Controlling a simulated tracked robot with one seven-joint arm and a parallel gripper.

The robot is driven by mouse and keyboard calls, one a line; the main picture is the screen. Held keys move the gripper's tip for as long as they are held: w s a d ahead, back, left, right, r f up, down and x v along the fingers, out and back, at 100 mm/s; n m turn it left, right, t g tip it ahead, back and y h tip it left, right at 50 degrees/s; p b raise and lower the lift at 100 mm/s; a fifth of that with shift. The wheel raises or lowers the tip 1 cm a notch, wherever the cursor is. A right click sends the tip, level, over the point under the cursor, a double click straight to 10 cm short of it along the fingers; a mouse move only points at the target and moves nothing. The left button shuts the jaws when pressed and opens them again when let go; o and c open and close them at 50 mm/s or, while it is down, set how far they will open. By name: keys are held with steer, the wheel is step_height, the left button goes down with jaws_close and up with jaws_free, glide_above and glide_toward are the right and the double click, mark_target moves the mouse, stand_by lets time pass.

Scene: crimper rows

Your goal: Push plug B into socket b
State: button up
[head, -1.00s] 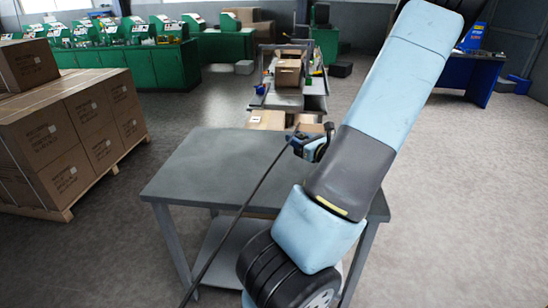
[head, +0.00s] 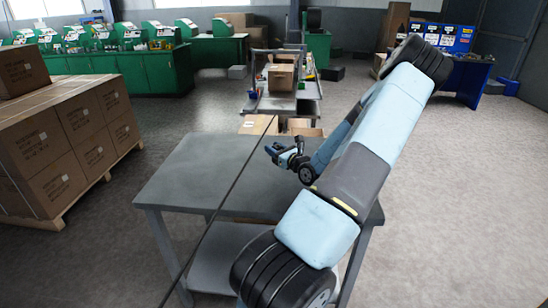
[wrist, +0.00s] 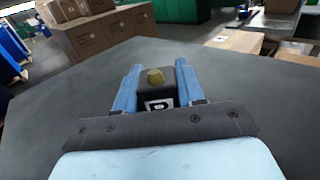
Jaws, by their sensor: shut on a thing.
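My gripper (head: 274,150) is over the grey table (head: 185,182) in the head view. In the wrist view the two blue fingers of my gripper (wrist: 158,72) are shut on a dark block-shaped plug (wrist: 150,89). The plug is too small to make out in the head view. I cannot make out socket b in either view.
The table top is bare around my gripper. Stacked cartons (head: 75,140) stand on a pallet at the left. A cart (head: 285,103) with boxes is beyond the table. A thin dark line (head: 222,208) crosses the head view in front of the table.

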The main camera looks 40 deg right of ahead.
steer(key=shift+w+d+f, duration=0.1)
steer(key=shift+w+f, duration=0.25)
steer(key=shift+f, duration=1.5)
steer(key=o, duration=1.1)
steer(key=shift+f, duration=0.1)
steer(key=shift+s, duration=0.15)
